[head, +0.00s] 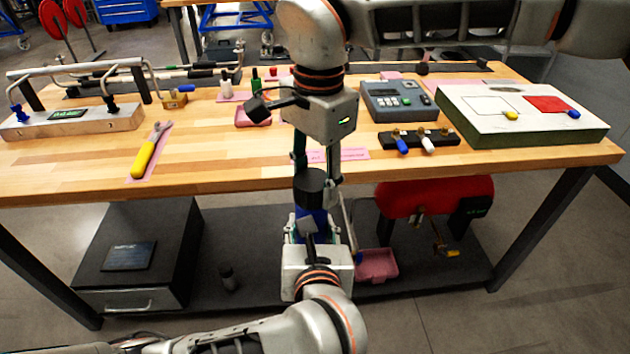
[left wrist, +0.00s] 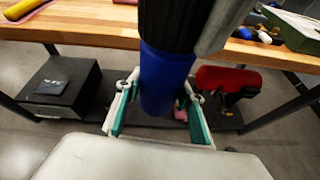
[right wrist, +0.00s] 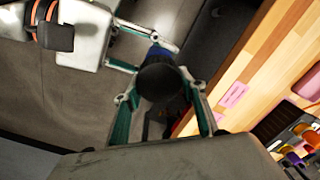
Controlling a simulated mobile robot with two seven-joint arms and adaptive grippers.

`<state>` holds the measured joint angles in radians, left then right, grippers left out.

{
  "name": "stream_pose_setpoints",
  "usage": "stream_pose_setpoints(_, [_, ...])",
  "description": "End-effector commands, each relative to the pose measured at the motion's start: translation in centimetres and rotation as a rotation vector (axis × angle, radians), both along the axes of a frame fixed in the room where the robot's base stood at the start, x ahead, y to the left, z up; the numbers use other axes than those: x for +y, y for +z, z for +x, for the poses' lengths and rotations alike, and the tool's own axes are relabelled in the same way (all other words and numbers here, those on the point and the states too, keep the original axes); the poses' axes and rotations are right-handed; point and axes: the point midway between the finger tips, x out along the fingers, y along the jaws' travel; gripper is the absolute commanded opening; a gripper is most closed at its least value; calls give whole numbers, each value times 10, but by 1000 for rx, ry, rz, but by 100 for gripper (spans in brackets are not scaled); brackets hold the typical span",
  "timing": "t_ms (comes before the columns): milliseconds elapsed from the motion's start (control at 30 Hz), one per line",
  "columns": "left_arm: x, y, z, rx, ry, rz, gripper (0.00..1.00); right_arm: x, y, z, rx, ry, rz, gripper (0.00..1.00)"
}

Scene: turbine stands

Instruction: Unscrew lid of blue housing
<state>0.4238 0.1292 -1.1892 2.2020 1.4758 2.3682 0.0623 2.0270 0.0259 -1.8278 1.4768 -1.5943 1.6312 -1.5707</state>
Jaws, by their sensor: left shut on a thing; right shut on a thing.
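The blue housing (head: 312,222) is upright in the air in front of the table's front edge, with its black lid (head: 310,187) on top. My left gripper (head: 318,235) is shut on the blue body from below; the left wrist view shows the blue housing (left wrist: 165,80) between the finger pads, under the black lid (left wrist: 170,25). My right gripper (head: 316,172) reaches down from above and is shut on the lid. In the right wrist view the round black lid top (right wrist: 165,84) lies between the fingers. The seam between lid and body is too small to judge.
The wooden table (head: 220,170) is just behind the housing. On it are a yellow-handled tool (head: 145,158), a grey device (head: 397,102) and a white-topped box (head: 520,115). Below are a dark shelf (head: 240,270), a red tank (head: 435,197) and a pink bin (head: 377,265).

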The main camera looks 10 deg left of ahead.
Motion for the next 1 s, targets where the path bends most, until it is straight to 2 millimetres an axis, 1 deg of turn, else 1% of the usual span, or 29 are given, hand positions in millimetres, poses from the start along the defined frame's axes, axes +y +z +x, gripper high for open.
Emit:
stream_pose_setpoints(400, [0, 1, 0, -3, 0, 0, 0, 0, 14, 0, -1, -1, 0, 15])
stream_pose_setpoints(867, [0, 2, 1, -4, 1, 0, 0, -1, 18, 0, 0, -1, 0, 15])
stream_pose_setpoints(1000, [0, 2, 1, -4, 1, 0, 0, -1, 26, 1, -1, -2, 0, 15])
